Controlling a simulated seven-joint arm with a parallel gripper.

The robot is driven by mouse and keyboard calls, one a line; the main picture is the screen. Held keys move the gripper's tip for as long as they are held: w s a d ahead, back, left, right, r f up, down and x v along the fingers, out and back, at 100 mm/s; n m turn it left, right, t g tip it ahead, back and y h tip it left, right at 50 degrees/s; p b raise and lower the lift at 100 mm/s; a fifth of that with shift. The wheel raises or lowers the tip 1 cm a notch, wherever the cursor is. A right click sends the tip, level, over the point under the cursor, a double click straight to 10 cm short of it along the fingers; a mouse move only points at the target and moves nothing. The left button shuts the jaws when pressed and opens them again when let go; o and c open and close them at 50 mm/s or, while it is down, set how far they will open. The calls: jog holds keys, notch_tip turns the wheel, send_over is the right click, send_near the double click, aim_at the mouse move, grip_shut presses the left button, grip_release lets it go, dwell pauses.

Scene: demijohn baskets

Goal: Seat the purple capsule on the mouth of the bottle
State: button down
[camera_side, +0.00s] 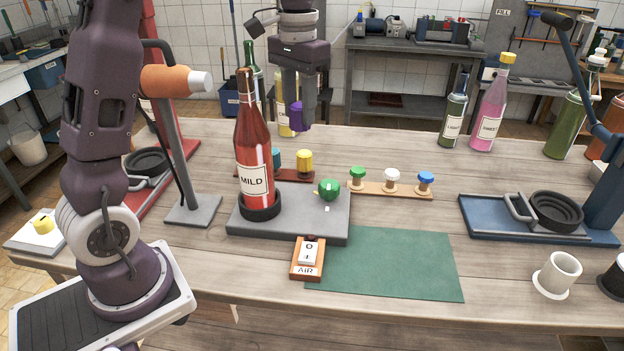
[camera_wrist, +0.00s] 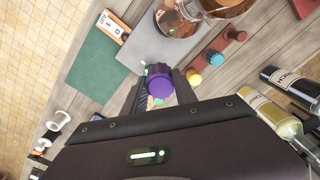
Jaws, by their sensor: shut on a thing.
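The purple capsule (camera_side: 295,116) is held between the fingers of my gripper (camera_side: 302,112), which is shut on it. It also shows in the wrist view (camera_wrist: 159,82) between the fingertips. The red bottle labelled MILD (camera_side: 254,150) stands upright in a black ring on a grey base (camera_side: 290,222). Its narrow brownish top is to the left of my gripper in the side view, and the capsule is apart from it. In the wrist view the bottle (camera_wrist: 176,22) is partly cut off at the top edge, and I cannot make out its mouth.
Wooden strips hold yellow (camera_side: 305,161), green (camera_side: 357,178), white and blue (camera_side: 425,182) capsules. Other bottles (camera_side: 490,112) stand behind. The green mat (camera_side: 390,262) is clear.

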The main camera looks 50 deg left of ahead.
notch_tip(320, 180, up, 14)
jog(key=f+n, duration=0.1)
send_over(243, 69)
jog(key=w, duration=0.4)
jog(key=shift+n, duration=0.9)
jog(key=s+r, duration=0.1)
jog(key=s, duration=0.1)
jog(key=s+r, duration=0.1)
jog(key=s, duration=0.1)
jog(key=shift+d+r, duration=0.1)
jog(key=shift+r, duration=0.25)
jog(key=shift+f, duration=0.9)
jog(key=shift+f, duration=2.7)
jog(key=c, duration=0.9)
grip_release()
